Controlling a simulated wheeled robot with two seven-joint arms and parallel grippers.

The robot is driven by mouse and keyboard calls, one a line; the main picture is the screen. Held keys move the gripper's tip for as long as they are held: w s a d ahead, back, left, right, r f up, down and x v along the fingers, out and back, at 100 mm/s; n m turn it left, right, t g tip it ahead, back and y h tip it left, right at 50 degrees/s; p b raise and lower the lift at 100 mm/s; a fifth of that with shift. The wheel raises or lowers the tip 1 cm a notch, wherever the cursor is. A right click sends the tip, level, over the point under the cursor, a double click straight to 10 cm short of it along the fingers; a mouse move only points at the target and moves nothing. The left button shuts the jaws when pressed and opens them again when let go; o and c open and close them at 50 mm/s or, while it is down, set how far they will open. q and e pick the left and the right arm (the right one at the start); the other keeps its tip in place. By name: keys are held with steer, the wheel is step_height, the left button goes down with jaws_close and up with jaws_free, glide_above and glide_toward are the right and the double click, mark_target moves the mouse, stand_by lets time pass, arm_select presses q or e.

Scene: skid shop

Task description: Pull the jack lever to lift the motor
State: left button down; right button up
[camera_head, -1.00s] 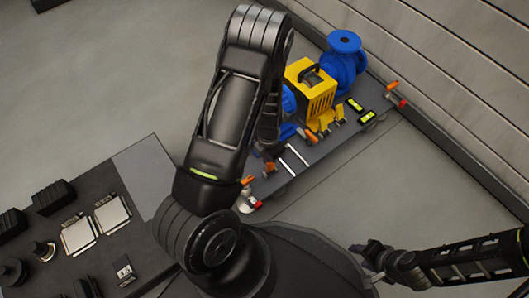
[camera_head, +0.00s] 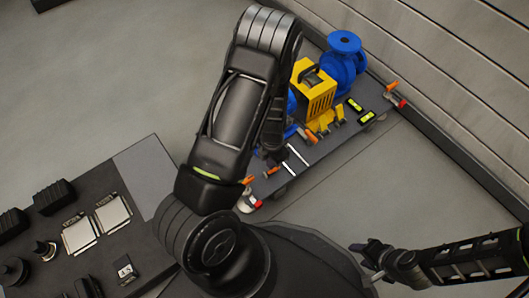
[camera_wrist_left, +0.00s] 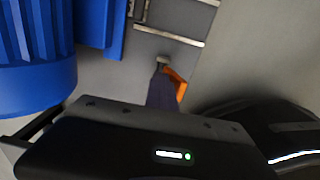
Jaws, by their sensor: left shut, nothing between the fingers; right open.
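The blue ribbed motor (camera_wrist_left: 35,60) fills the upper left of the left wrist view. In the head view, my arm hides most of the motor (camera_head: 291,103). Small orange-tipped parts stand along the skid; one orange piece (camera_wrist_left: 178,82) shows beside a dark finger in the wrist view, and I cannot tell for sure which is the jack lever. My left gripper (camera_head: 270,157) is low over the near end of the skid, partly hidden by its arm, shut and empty. My right gripper (camera_head: 364,254) is open and empty, away from the skid at lower right.
The dark skid (camera_head: 330,143) also carries a yellow housing (camera_head: 315,92), a blue pump (camera_head: 345,62) and green-yellow levels (camera_head: 366,116). A panelled wall (camera_head: 460,60) runs along the right. A dark bench (camera_head: 130,220) with several parts stands at left. Floor between skid and right arm is clear.

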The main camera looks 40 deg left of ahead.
arm_select(q)
steer(key=shift+s+d+f, duration=0.3)
steer(key=shift+d+f, duration=0.05)
steer(key=shift+d, duration=0.2)
steer(key=shift+s+d+f, duration=0.25)
steer(key=shift+d+f, duration=0.05)
steer(key=shift+d, duration=0.25)
arm_select(e)
steer(key=shift+f, duration=0.25)
arm_select(q)
steer(key=shift+w+a, duration=0.15)
steer(key=shift+a, duration=0.35)
arm_select(e)
steer(key=shift+d, duration=0.1)
arm_select(q)
steer(key=r+p, duration=0.6)
steer(key=shift+w+a+r, duration=0.2)
steer(key=shift+a+r+p, duration=0.1)
steer(key=shift+r+p, duration=0.4)
steer(key=shift+p, duration=0.2)
arm_select(e)
step_height(320, 180, up, 7)
steer(key=s, duration=0.1)
steer(key=shift+s+g, duration=0.3)
arm_select(q)
steer(key=shift+w+a, duration=0.1)
arm_select(e)
steer(key=shift+r, duration=0.1)
